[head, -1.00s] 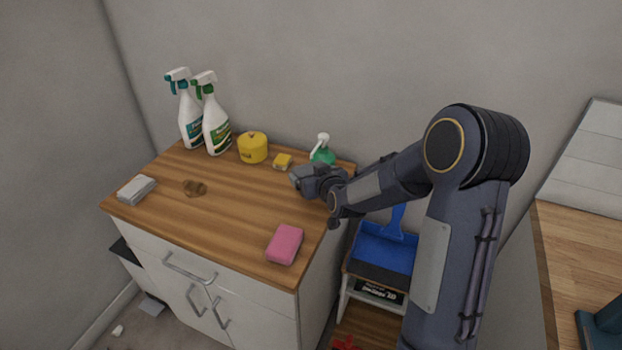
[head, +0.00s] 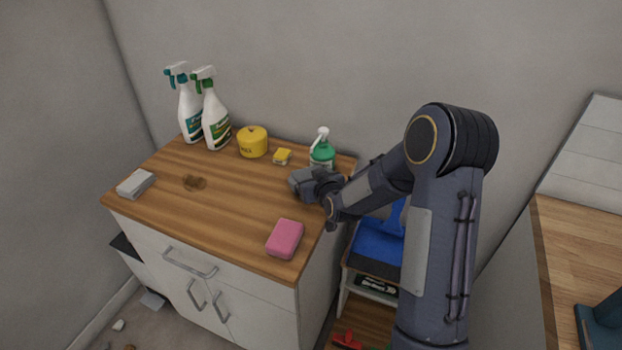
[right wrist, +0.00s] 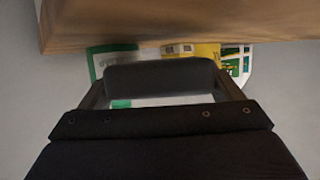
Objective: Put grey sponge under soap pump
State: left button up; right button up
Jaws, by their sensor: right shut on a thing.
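The grey sponge (head: 136,183) lies flat at the left front corner of the wooden counter top in the head view. The green soap pump (head: 323,150) with a white nozzle stands upright near the back right corner, its lower part hidden by my right gripper. My right gripper (head: 303,182) is low over the counter's right side, in front of the pump, and is shut on it; the fingertips are hard to see. In the right wrist view, green and white parts of the pump (right wrist: 121,103) show at the dark fingers (right wrist: 160,80). My left gripper is not in view.
A pink sponge (head: 285,239) lies at the front right edge of the counter top (head: 225,215). A yellow sponge (head: 282,156), a yellow tin (head: 253,142) and two spray bottles (head: 215,122) line the back.

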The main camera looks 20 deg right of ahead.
jog(key=shift+f+b, duration=0.35)
jog(key=shift+b, duration=0.05)
jog(key=o, duration=0.9)
jog(key=shift+c, duration=0.2)
jog(key=shift+r, duration=0.15)
